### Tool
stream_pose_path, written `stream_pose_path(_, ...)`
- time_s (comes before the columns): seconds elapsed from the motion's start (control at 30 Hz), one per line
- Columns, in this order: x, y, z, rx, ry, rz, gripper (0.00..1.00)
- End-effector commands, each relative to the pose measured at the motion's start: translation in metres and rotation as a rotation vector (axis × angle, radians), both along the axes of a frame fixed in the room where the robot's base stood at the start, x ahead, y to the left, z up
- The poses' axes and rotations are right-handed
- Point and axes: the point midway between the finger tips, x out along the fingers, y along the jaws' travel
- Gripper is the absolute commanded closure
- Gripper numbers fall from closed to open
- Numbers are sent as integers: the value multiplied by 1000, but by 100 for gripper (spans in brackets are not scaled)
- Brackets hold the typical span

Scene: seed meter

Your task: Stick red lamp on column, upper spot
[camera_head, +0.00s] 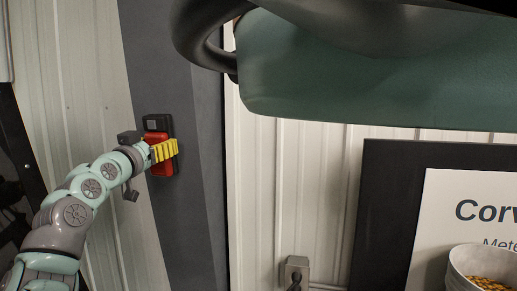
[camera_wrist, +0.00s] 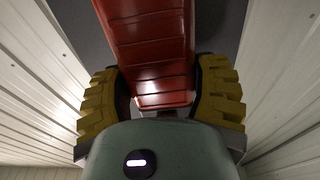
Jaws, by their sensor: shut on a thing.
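The red lamp (camera_head: 161,168) is upright in front of the dark grey column (camera_head: 195,215) in the head view. A black backing (camera_head: 153,124) with a grey square shows around and above its red part. My gripper (camera_head: 163,150), with yellow ribbed fingers, is shut on the lamp from the left. In the wrist view the red ribbed lamp body (camera_wrist: 150,55) lies between the two yellow fingers (camera_wrist: 160,100), with the dark column behind it. The lamp is at or very close to the column face; I cannot tell whether its back touches.
A large green machine part (camera_head: 370,80) with a dark curved pipe (camera_head: 195,45) overhangs at upper right. A black-framed sign (camera_head: 385,170) and a white bucket of yellow grain (camera_head: 485,270) stand at lower right. Ribbed pale wall panels (camera_head: 290,170) flank the column.

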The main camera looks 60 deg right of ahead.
Motion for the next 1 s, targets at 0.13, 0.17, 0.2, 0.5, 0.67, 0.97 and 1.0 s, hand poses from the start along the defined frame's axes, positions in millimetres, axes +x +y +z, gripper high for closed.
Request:
stream_pose_path(0.13,-1,-3,1,-4,-1,-4,70)
stream_pose_path(0.17,-1,-3,1,-4,-1,-4,70)
stream_pose_path(0.2,-1,-4,1,-4,-1,-4,70)
stream_pose_path(0.5,-1,-4,1,-2,-1,-4,8)
stream_pose_path(0.67,-1,-4,1,-2,-1,-4,0)
stream_pose_path(0.97,0,1,0,0,-2,0,0)
stream_pose_path(1.0,-1,4,0,0,-3,1,0)
